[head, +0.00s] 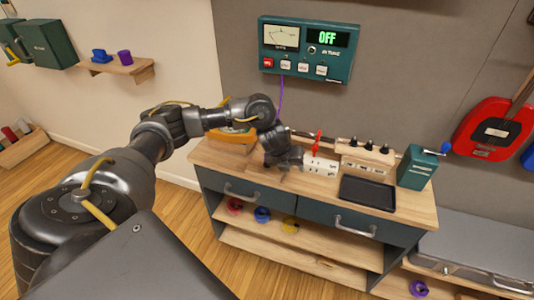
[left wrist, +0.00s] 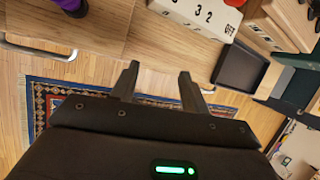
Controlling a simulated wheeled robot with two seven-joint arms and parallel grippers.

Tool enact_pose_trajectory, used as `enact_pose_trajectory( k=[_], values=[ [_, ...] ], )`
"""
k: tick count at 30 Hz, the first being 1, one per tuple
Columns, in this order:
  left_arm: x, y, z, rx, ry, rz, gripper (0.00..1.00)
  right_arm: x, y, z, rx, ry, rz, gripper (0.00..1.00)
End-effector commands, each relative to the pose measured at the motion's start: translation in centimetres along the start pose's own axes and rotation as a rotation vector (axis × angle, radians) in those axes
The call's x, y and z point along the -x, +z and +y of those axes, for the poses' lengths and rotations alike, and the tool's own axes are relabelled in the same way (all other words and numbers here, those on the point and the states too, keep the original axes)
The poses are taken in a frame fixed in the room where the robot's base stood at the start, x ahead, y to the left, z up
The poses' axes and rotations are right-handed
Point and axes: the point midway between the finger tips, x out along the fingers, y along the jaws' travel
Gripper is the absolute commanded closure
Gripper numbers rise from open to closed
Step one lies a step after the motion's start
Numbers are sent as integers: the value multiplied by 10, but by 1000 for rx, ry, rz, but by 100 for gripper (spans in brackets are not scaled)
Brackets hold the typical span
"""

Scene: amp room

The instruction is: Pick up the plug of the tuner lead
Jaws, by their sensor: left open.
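The purple tuner lead (head: 281,95) hangs from the tuner (head: 306,48), a green wall unit whose display reads OFF. Its lower end is hidden behind my left arm in the head view. A purple piece with a dark part (left wrist: 75,8) is cut off at the top left of the left wrist view; it may be the plug, but I cannot tell. My left gripper (head: 284,158) is over the bench top, left of the white numbered box. In the left wrist view its two fingers (left wrist: 158,75) stand apart with nothing between them. My right gripper is not in view.
The white numbered box (head: 321,165) with a red lever stands on the wooden bench (head: 215,155). A wooden block with black knobs (head: 365,158), a dark tray (head: 367,193) and a green crank box (head: 417,167) are to its right. A red case (head: 492,128) hangs at right.

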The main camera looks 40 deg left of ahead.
Motion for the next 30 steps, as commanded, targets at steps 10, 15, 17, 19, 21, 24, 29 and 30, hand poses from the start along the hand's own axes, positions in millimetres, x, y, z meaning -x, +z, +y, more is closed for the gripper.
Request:
enact_pose_trajectory(
  k=[10, 15, 17, 19, 21, 24, 29, 30],
  values=[
    [87, 57, 78, -192, 225, -32, 55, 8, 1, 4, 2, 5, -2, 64],
    [87, 58, 82, -198, 235, -29, 55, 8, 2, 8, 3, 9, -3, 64],
    [81, 57, 83, -197, 234, -28, 55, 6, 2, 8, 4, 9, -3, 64],
    [70, 57, 86, -195, 235, -26, 55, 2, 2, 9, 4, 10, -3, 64],
    [58, 58, 89, -194, 234, -27, 55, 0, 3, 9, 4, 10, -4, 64],
    [47, 60, 91, -195, 234, -26, 55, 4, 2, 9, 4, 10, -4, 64],
    [36, 62, 93, -195, 233, -30, 55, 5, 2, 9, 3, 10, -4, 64],
    [35, 62, 93, -195, 233, -31, 55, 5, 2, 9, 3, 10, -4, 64]
  ],
)
